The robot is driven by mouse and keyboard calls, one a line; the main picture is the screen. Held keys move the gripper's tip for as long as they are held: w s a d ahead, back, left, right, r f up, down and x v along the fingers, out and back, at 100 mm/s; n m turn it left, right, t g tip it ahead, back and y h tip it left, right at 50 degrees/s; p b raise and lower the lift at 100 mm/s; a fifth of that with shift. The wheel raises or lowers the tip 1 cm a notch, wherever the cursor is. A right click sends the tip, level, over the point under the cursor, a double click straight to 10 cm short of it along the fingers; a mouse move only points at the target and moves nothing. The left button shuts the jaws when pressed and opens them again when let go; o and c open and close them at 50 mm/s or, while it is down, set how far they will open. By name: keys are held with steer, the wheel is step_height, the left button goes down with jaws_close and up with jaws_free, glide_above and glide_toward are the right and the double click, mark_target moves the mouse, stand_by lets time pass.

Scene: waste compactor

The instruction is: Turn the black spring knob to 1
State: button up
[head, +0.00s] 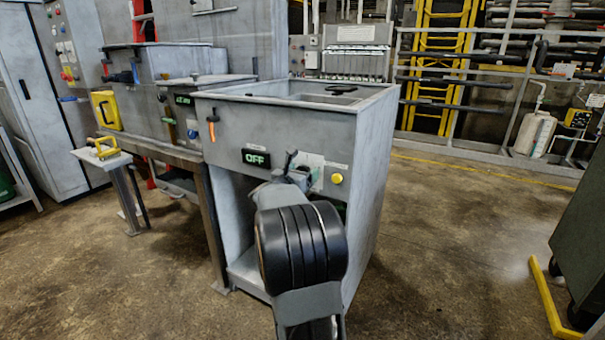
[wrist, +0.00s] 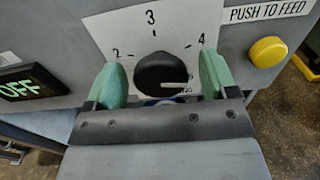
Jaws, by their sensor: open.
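The black spring knob (wrist: 160,74) sits on a white dial plate (wrist: 107,30) in the wrist view. The plate shows 2 at left, 3 at top and 4 at right. My gripper (wrist: 160,85) is open, with one green finger on each side of the knob and visible gaps between fingers and knob. In the head view my gripper (head: 289,165) is at the front panel of the grey machine (head: 230,120), and my arm hides the knob.
A lit OFF display (head: 256,158) is left of the dial; it also shows in the wrist view (wrist: 25,87). A yellow PUSH TO FEED button (head: 336,178) is to the right, close to my gripper. Open concrete floor (head: 430,240) lies right of the machine.

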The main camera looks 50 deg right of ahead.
steer(key=shift+d, duration=0.35)
steer(key=c, duration=0.9)
